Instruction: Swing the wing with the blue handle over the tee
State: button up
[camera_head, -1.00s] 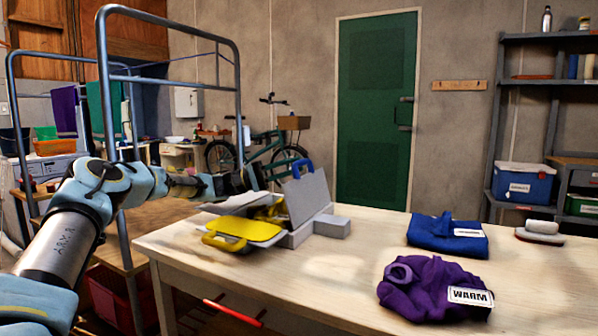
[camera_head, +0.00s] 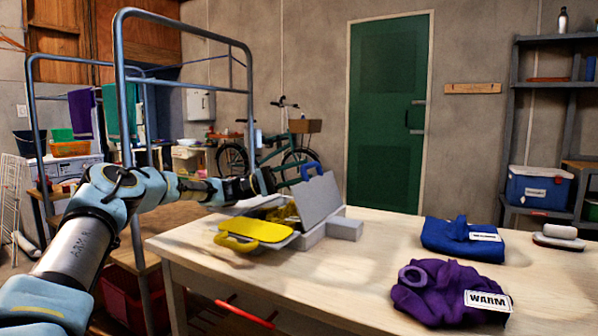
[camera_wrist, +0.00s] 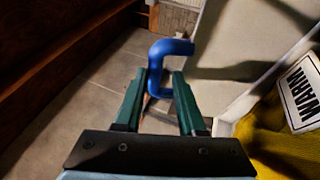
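A grey folding board stands on the table. Its wing (camera_head: 320,200) with the blue handle (camera_head: 313,170) stands raised and tilted. Yellow cloth, apparently the tee (camera_head: 284,214), shows partly beside it, behind a yellow panel (camera_head: 258,230) with a yellow handle (camera_head: 234,243). In the wrist view the yellow cloth (camera_wrist: 277,138) bears a WARM label. My gripper (camera_head: 264,182) is left of the raised wing. In the wrist view its green fingers (camera_wrist: 160,75) are apart, with one end of the blue handle (camera_wrist: 172,48) between or just beyond the tips. Contact cannot be told.
A folded blue garment (camera_head: 462,238) and a purple garment (camera_head: 445,290) labelled WARM lie on the right of the table (camera_head: 300,290). A metal rack (camera_head: 125,90) stands left, close to my arm. A brush-like thing (camera_head: 558,237) lies at the far right.

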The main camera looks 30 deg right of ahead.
jog(key=w+a+b, duration=0.1)
jog(key=w+a, duration=0.3)
jog(key=a, duration=0.2)
jog(key=w+a+f+b, duration=0.1)
jog(key=w+a, duration=0.3)
jog(key=a, duration=0.2)
jog(key=shift+a, duration=0.25)
jog(key=shift+w+r, duration=0.1)
jog(key=shift+w, duration=0.05)
